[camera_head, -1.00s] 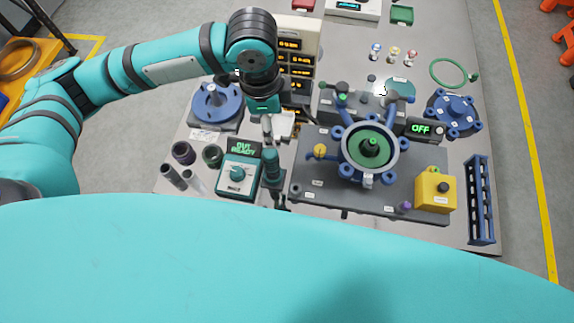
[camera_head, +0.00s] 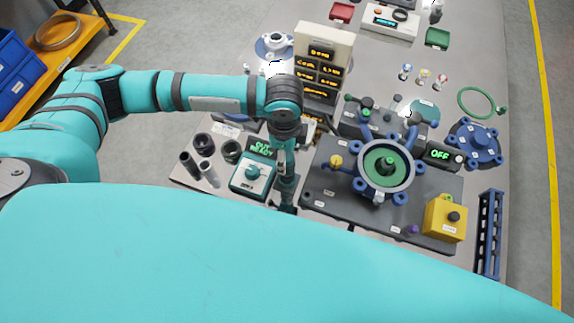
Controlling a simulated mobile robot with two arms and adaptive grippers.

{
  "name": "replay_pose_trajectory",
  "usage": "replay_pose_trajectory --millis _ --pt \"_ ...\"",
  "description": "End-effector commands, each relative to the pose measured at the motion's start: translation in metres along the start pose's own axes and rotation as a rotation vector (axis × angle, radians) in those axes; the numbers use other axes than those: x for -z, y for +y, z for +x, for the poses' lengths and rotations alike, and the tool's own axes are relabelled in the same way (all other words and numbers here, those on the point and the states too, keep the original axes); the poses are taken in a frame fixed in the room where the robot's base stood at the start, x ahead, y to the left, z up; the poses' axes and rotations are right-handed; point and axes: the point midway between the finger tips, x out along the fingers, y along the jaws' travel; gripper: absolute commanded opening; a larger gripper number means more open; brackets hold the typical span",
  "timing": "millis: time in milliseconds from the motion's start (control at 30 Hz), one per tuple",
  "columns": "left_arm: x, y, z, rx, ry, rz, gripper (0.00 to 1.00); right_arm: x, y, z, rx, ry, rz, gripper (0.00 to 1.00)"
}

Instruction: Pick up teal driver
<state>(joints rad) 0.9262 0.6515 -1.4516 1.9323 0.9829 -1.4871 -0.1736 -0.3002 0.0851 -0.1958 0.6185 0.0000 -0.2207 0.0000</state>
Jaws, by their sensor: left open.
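The teal driver (camera_head: 287,184) stands upright on the table, between the small teal box with a knob and the dark base plate. It is partly hidden by my left gripper (camera_head: 287,168), which is right over it and seen from above. The left gripper is open; its fingertips are small and overlap the driver in the picture, so I cannot tell whether they touch it. My right gripper is not in view.
The teal knob box (camera_head: 252,177) stands close left of the driver, with dark and grey cylinders beyond. The dark base plate (camera_head: 330,195) with a blue-handled round fixture (camera_head: 386,168) lies close right. A display stack (camera_head: 323,62) stands behind.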

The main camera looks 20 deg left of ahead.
Motion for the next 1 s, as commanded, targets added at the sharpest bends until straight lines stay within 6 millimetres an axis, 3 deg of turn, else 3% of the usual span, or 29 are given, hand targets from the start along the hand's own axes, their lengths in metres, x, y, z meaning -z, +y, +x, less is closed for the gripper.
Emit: replay_pose_trajectory --millis 200,400,667,1000 --pt "0.004 -0.001 0.026 -0.003 -0.003 0.0 0.65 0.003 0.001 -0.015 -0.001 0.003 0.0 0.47" --pt "0.004 -0.002 0.049 -0.001 -0.002 0.0 0.65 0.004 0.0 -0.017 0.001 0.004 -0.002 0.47" --pt "0.004 -0.002 0.052 -0.001 -0.001 0.001 0.63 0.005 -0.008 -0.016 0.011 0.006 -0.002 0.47" --pt "0.004 -0.002 0.051 0.0 -0.001 0.0 0.19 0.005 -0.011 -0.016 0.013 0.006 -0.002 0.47"
